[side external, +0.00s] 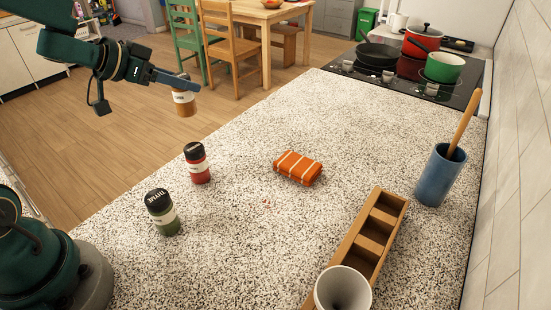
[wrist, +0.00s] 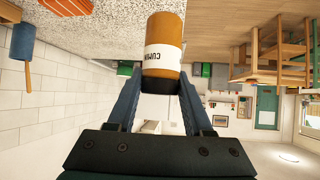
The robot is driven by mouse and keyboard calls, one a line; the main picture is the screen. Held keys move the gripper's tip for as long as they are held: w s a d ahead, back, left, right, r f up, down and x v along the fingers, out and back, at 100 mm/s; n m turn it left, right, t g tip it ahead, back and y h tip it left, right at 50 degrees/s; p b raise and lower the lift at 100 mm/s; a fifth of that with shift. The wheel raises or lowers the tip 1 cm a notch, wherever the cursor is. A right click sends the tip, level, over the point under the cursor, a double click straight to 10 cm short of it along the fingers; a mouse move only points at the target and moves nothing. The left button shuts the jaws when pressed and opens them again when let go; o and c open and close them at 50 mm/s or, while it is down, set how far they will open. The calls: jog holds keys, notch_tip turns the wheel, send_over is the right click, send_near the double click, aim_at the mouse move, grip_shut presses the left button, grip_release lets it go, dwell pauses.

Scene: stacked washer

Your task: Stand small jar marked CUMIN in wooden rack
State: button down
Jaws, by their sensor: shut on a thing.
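The jar marked CUMIN (wrist: 164,52) has an amber body, a white label and a dark lid. My gripper (side external: 183,84) is shut on it near the lid end. In the side view the jar (side external: 184,105) hangs roughly upright, high at the left, past the counter's left edge as seen. The wrist view is upside down and shows the jar between my gripper's fingers (wrist: 160,82). The wooden rack (side external: 389,201) stands at the right of the counter, with open compartments at its far end. Its near end is partly hidden by a white cup.
A red-labelled jar (side external: 197,167) and a green jar (side external: 163,217) stand on the left of the counter. An orange striped cloth bundle (side external: 298,167) lies mid-counter. The white cup (side external: 343,292) and a blue utensil holder (side external: 438,178) are near the rack. The counter's middle is otherwise clear.

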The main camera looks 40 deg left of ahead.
jog(key=w+d+r+m+g+h, duration=0.1)
jog(key=w+d+r+m+h, duration=0.1)
jog(key=w+d, duration=0.55)
jog(key=w+d+r+m+g+h, duration=0.1)
jog(key=w+d+m+h, duration=0.2)
jog(key=d, duration=0.8)
jog(key=s+d+f+m+g+h, duration=0.1)
jog(key=d+f+m+g, duration=0.15)
jog(key=d, duration=0.95)
jog(key=shift+m+t+h, duration=0.25)
jog(key=shift+t+h, duration=0.05)
jog(key=shift+t, duration=0.05)
jog(key=shift+s+d+f, duration=0.35)
jog(key=shift+d+f, duration=1.4)
jog(key=shift+d, duration=0.35)
jog(key=shift+s+d+f, duration=0.4)
jog(key=shift+d+f, duration=1.3)
jog(key=shift+d, duration=0.4)
jog(key=shift+s+d+f, duration=0.35)
jog(key=shift+d+f, duration=1.4)
jog(key=shift+d, duration=0.35)
jog(key=shift+f, duration=0.1)
jog(key=shift+c, duration=1.5)
grip_release()
jog(key=shift+f, duration=0.1)
